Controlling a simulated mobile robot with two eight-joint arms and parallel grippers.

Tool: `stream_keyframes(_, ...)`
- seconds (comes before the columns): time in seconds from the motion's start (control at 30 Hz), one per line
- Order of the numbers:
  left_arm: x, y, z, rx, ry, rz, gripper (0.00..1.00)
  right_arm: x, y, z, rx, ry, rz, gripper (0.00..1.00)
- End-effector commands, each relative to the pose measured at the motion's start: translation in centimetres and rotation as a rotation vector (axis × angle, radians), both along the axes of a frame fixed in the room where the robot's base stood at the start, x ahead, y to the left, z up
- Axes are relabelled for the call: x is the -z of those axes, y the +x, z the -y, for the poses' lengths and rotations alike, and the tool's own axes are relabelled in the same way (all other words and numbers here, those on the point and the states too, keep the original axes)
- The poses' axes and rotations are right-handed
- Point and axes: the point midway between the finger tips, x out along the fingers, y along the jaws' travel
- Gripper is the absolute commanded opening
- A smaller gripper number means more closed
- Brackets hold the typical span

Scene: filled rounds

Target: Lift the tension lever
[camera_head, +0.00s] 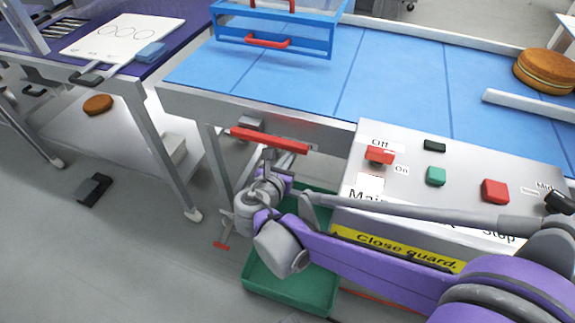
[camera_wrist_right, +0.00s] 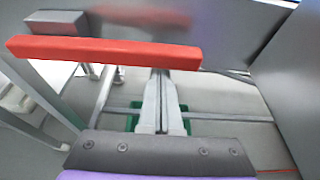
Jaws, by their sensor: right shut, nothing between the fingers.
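A red bar (camera_head: 270,139), which looks like the tension lever's handle, sticks out at the front edge of the blue-topped conveyor. In the right wrist view the red bar (camera_wrist_right: 105,52) crosses the upper left, in front of my finger ends. My right gripper (camera_head: 280,162) is just below the bar; in its wrist view the gripper (camera_wrist_right: 162,82) has its fingers together and empty. The fingertips are partly hidden by the bar, so I cannot tell whether they touch it. My left gripper is not in view.
A control panel (camera_head: 430,158) with red and green buttons stands right of the bar. A green crate (camera_head: 290,285) is on the floor below. A blue guard frame (camera_head: 275,35) stands on the conveyor (camera_head: 385,75). A black pedal (camera_head: 93,189) lies on open floor at left.

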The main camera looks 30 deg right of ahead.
Motion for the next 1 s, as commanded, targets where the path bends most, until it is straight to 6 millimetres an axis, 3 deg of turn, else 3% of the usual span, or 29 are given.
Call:
stream_keyframes(0.57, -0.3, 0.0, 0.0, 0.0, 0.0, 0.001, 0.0, -0.6, 0.0, 0.0, 0.0, -0.014, -0.016, 0.0)
stream_keyframes(1.0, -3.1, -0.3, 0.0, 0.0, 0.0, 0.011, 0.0, -4.5, 0.1, -0.1, 0.0, -0.193, -0.225, 0.0)
